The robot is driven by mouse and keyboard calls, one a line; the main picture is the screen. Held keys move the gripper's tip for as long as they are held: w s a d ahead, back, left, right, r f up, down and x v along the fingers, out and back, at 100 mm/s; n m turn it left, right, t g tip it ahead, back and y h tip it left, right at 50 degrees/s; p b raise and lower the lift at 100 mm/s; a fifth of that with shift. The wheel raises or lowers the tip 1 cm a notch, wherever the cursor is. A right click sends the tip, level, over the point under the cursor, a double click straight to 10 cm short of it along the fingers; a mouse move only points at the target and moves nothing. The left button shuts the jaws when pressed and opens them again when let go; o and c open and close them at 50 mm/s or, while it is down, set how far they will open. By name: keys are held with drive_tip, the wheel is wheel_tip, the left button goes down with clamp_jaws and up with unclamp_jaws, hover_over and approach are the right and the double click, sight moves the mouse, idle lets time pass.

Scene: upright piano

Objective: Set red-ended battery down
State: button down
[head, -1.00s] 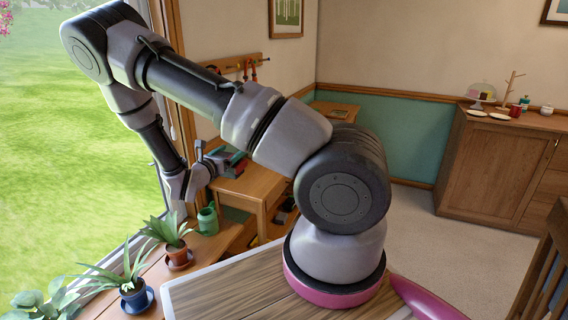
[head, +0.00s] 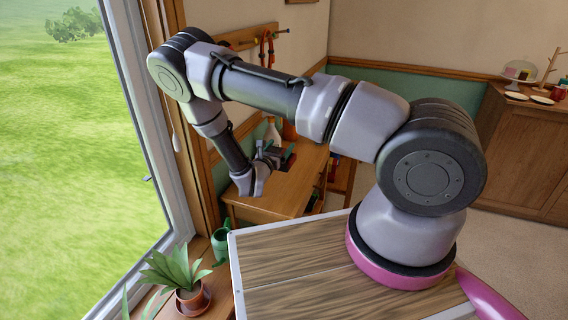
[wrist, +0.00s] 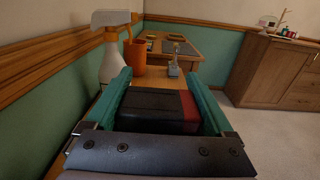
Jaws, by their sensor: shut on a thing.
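The red-ended battery (wrist: 158,108) is a dark block with a red right end, seen in the wrist view between the teal fingers of my gripper (wrist: 160,100). The gripper is shut on it. In the head view my gripper (head: 282,156) is over or beside the wooden table (head: 292,192) by the window wall. The battery is too small there to make out clearly. I cannot tell whether its underside touches the tabletop.
A white spray bottle (wrist: 112,55) and an orange cup (wrist: 135,52) stand just beyond the left finger. A small grey-blue item (wrist: 173,68) stands farther along the table. A green watering can (head: 220,246) and a potted plant (head: 190,292) are near the window.

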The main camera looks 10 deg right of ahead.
wheel_tip(320, 180, down, 5)
drive_tip(key=shift+w+a+r, duration=0.1)
drive_tip(key=shift+f, duration=1.9)
drive_tip(key=shift+f, duration=0.15)
unclamp_jaws()
